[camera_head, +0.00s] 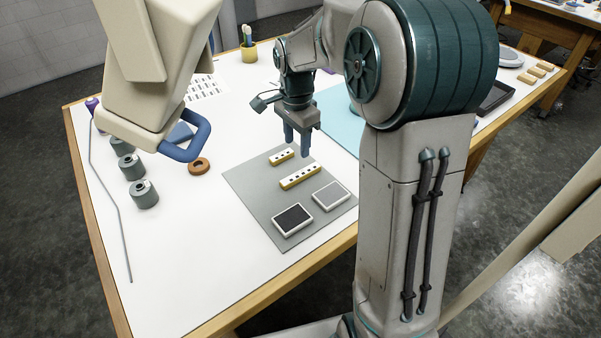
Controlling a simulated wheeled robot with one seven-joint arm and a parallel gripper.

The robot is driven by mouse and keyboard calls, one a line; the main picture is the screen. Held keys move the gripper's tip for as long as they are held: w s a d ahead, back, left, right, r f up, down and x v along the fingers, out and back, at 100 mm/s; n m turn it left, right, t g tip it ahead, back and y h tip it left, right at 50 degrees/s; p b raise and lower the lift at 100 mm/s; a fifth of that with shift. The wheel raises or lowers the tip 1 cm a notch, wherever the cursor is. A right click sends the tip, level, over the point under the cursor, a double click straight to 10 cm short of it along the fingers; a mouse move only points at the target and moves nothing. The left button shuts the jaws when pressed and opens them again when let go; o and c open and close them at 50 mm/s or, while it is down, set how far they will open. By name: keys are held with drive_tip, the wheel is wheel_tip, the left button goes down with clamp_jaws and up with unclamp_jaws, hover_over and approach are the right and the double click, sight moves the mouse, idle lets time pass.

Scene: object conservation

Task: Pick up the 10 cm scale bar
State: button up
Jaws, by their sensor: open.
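Two cream bars with dark marks lie on the grey mat (254,187): a shorter bar (281,156) and a longer bar (300,177) nearer the front. Their size labels are too small to read, so I cannot tell for certain which is the 10 cm scale bar. My gripper (297,150) points down with its two blue fingers apart and nothing between them. It appears above the far part of the mat, close to both bars. Its exact height over them is hard to judge.
A black-faced tile (293,219) and a grey-faced tile (331,196) lie on the mat's front part. A brown ring (199,166) and several grey-green spools (144,195) stand to the left. The white tabletop (190,255) is clear at front left.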

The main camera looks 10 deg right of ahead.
sight(298, 175)
wheel_tip(298, 175, down, 11)
drive_tip(key=shift+w+d+r+p, duration=0.1)
drive_tip(key=shift+w+d+p, duration=0.05)
drive_tip(key=shift+p, duration=1.05)
clamp_jaws()
